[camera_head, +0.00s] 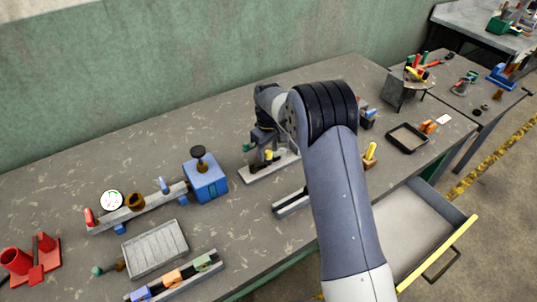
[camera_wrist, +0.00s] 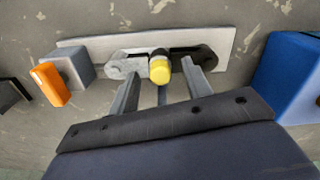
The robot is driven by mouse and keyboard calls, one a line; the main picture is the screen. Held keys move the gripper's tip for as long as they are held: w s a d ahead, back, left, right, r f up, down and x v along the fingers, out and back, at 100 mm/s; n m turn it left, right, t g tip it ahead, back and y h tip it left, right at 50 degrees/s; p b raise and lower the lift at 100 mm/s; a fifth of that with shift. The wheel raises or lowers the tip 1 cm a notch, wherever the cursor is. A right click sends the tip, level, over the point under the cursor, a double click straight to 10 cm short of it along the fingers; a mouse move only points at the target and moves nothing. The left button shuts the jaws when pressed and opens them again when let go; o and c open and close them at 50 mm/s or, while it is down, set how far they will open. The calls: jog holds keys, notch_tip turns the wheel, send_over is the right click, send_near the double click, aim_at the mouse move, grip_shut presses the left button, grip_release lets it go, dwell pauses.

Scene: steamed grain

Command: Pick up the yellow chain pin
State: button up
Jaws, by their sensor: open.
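The yellow chain pin (camera_wrist: 159,69) has a bright yellow end and a dark collar, and sits between a light grey link (camera_wrist: 124,65) and a dark link (camera_wrist: 196,57) on a pale plate (camera_wrist: 222,35). In the head view its yellow end (camera_head: 268,155) shows over the plate (camera_head: 256,177), partly covered by my arm. My gripper (camera_wrist: 158,74) is open, with one finger on each side of the pin in the wrist view. I cannot tell whether either finger touches it. The fingertips are hard to make out in the head view.
In the wrist view, a grey block with an orange knob (camera_wrist: 49,84) stands left of the plate and a blue block (camera_wrist: 290,75) stands right. In the head view, a blue box (camera_head: 205,178) stands left of the plate. An open drawer (camera_head: 412,225) juts out at the front right.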

aim_at(268, 152)
jog(key=shift+c, duration=0.4)
grip_shut()
jog(key=shift+r, duration=0.15)
notch_tip(268, 152, up, 10)
jog(key=b, duration=0.2)
dwell(0.3)
